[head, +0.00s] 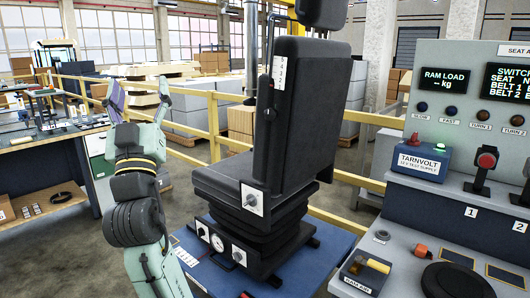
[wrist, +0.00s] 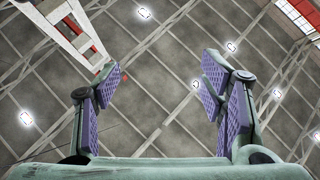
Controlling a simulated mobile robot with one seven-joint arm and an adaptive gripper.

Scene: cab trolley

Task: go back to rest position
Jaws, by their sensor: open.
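My gripper (head: 138,100) is raised in the head view, left of a black cab seat (head: 285,130), with its fingers pointing up. In the wrist view my gripper (wrist: 165,95) has its purple-padded fingers wide apart, with nothing between them. Behind the fingers the wrist view shows only the hall's ceiling (wrist: 150,60) with lamps and beams. The gripper is apart from the seat and touches nothing that I can see. My arm rises from the bottom of the head view, left of the seat's blue platform.
The seat stands on a blue platform (head: 325,245). A control console (head: 400,220) with switches and displays is at the right. A workbench (head: 50,135) with tools is at the left. A yellow railing (head: 214,125) runs behind the seat, with boxes beyond.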

